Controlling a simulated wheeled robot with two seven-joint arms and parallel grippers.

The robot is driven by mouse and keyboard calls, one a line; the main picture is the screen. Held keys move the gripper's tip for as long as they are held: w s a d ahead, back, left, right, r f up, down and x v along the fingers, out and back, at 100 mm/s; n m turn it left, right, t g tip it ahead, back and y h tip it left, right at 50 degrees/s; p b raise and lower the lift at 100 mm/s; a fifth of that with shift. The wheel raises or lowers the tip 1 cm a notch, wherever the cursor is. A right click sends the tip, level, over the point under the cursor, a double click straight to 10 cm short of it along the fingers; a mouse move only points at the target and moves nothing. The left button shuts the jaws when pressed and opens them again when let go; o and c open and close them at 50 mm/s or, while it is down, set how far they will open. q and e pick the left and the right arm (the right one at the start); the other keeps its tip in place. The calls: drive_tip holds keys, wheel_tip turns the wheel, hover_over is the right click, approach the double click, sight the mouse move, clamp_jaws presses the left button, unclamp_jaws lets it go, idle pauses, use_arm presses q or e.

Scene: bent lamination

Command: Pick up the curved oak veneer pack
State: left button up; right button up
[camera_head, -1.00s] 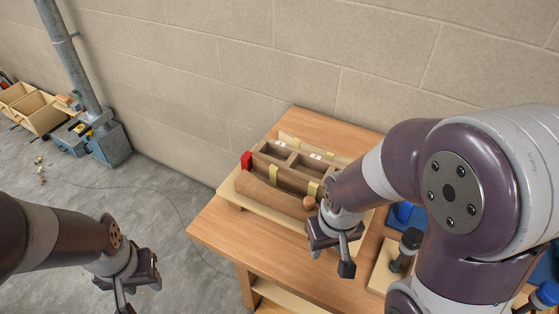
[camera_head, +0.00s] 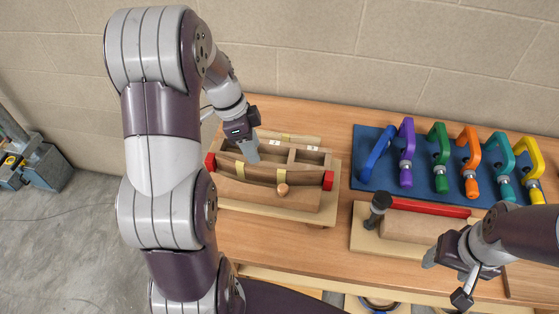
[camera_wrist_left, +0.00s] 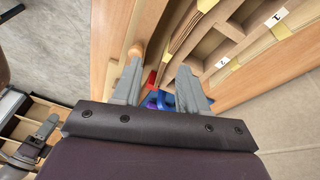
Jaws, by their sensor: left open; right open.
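A two-part wooden bending form (camera_head: 262,196) sits on a pale board on the bench. A thin curved veneer pack (camera_head: 258,175), banded with yellow tape, lies between the form's halves, with red blocks at both ends. In the left wrist view, thin layered curved strips (camera_wrist_left: 186,38) run beside the form. My left gripper (camera_head: 247,150) is over the form's left part, just behind the pack; its fingers are apart and empty in the left wrist view (camera_wrist_left: 160,85). Whether it touches the form is unclear. My right gripper (camera_head: 450,272) is open and empty at the front right, away from the pack.
A round wooden knob (camera_head: 282,190) is on the form's front half. A blue mat (camera_head: 372,180) holds several coloured clamps. A board with a dark-handled tool (camera_head: 378,208), a red bar (camera_head: 430,207) and a wooden block lies right of the form. A wall stands behind the bench.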

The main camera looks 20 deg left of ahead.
use_arm(q)
drive_tip(key=w+a+r+m, duration=0.1)
drive_tip(key=w+a+m, duration=0.1)
drive_tip(key=a+m, duration=0.1)
drive_tip(key=h+b, duration=0.1)
drive_tip(key=b, duration=0.6)
approach(266, 169)
drive_tip(key=x, duration=0.2)
drive_tip(key=shift+s+d+f, duration=0.2)
drive_tip(key=shift+d+f, duration=0.2)
drive_tip(key=shift+f, duration=0.05)
drive_tip(key=x, duration=0.4)
drive_tip(key=shift+w+f+p, duration=0.2)
drive_tip(key=shift+f+p, duration=0.05)
drive_tip(key=shift+p, duration=0.05)
drive_tip(key=shift+f, duration=0.15)
use_arm(e)
wheel_tip(266, 169, down, 5)
drive_tip(key=shift+a+f, duration=0.1)
drive_tip(key=shift+f, duration=0.1)
use_arm(q)
drive_tip(key=shift+f+b, duration=0.2)
drive_tip(key=shift+b, duration=0.25)
use_arm(e)
drive_tip(key=shift+f, duration=0.4)
use_arm(q)
drive_tip(key=shift+t, duration=0.3)
clamp_jaws()
